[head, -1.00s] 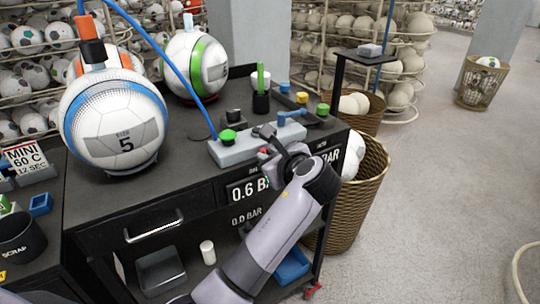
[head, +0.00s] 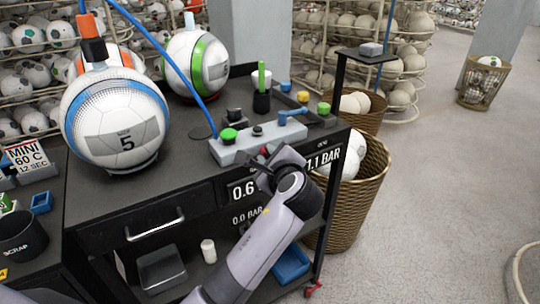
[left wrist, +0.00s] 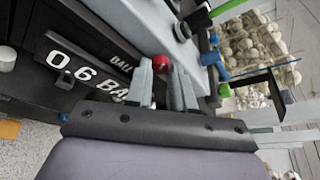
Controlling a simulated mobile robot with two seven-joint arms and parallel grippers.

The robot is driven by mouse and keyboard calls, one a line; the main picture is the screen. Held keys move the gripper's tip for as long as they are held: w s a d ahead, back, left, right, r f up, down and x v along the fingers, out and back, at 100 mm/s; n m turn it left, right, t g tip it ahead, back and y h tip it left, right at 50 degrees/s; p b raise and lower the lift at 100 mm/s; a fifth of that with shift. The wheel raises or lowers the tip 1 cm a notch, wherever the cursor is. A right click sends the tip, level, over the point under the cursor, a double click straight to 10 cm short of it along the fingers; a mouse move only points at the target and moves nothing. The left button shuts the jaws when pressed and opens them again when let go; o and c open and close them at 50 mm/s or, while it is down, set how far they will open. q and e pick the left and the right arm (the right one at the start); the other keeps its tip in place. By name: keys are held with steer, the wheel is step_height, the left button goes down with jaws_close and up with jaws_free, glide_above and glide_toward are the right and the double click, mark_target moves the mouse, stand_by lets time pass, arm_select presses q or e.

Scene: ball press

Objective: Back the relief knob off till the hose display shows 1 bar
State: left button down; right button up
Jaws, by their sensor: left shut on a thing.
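The red relief knob (head: 265,150) is on the front of the grey valve block (head: 232,153). It also shows in the left wrist view (left wrist: 161,63), between the fingertips. My left gripper (head: 264,164) is at the block's front and shut on the red knob; its fingers (left wrist: 164,78) stand either side of it. The right-hand display (head: 323,158) reads 1.1 BAR; its small label is too blurred to read here. The left display (head: 242,190) shows 0.6, its end hidden by my arm; the wrist view labels it BALL (left wrist: 85,72). My right gripper is out of view.
The block carries a green button (head: 229,134), a black button (head: 258,130) and a blue lever (head: 292,115). A blue hose (head: 170,62) arches over the cart. Balls (head: 115,125) stand at left. A wicker basket (head: 368,180) stands right of the cart.

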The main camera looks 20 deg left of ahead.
arm_select(q)
steer(key=shift+n, duration=0.5)
steer(key=shift+t, duration=0.3)
steer(key=shift+a, duration=0.1)
steer(key=c, duration=1)
jaws_free()
steer(key=shift+o, duration=0.2)
steer(key=shift+f, duration=0.1)
